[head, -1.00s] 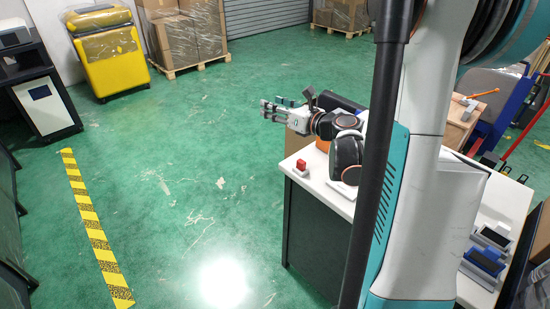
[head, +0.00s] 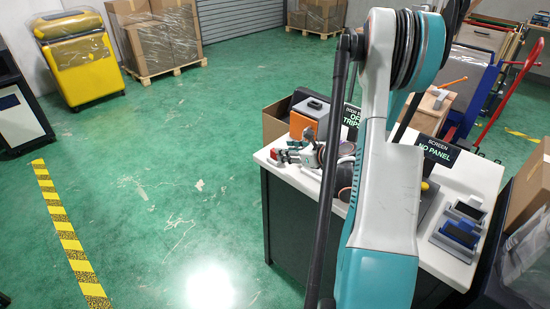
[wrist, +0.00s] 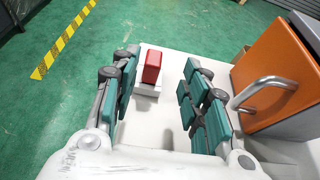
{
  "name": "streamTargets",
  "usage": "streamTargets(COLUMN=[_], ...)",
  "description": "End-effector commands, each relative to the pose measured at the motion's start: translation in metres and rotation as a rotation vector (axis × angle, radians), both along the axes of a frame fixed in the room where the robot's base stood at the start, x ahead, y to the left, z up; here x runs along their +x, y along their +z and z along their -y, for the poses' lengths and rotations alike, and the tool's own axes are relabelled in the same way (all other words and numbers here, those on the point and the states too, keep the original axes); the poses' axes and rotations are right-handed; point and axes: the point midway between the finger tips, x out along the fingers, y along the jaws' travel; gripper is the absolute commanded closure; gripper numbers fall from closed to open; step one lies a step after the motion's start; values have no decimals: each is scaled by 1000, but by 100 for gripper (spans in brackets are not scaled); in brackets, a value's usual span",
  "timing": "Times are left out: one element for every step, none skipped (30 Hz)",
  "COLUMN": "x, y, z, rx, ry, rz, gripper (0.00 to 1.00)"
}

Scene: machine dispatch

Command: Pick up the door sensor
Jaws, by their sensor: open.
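The small red block on a white base, apparently the door sensor, stands on the white tabletop near its edge. It shows in the wrist view (wrist: 152,67) and in the head view (head: 277,154), where the gripper partly covers it. My gripper (wrist: 160,70) is open, with its teal-padded fingers on either side of the red block in the wrist view. The block lies between the fingertips with gaps on both sides. No contact shows. In the head view my gripper (head: 290,156) is low over the table's left corner.
An orange box with a metal handle (wrist: 275,75) stands close to the right finger. Green floor at the left is clear.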

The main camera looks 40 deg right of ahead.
Motion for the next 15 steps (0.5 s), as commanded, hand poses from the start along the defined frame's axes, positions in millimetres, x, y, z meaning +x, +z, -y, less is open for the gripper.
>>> streamTargets(x=[5, 7, 9, 9, 10, 12, 13, 15, 18, 21, 25, 30, 34, 38, 43], y=[-3, -3, -4, -4, -4, -5, -6, -7, -8, -10, -12, -15, -17, -19, -21], z=[-1, -1, -1, -1, -1, -2, -2, -3, -4, -6, -7, -9, -10, -12, -12], rx=[-1, -1, -1, -1, -1, -1, -1, -1, -1, 0, 0, 0, 0, -1, -1], ry=[1, 1, 1, 0, 0, 0, 1, 1, 1, 2, 2, 2, 3, 4, 3], rz=[0, 0, 0, 0, 0, 0, 0, 0, 0, 0, 0, 0, 0, 0, 0], gripper=[58, 58, 58, 58, 58, 58, 58, 58, 58, 58, 58, 58, 58, 58, 58])
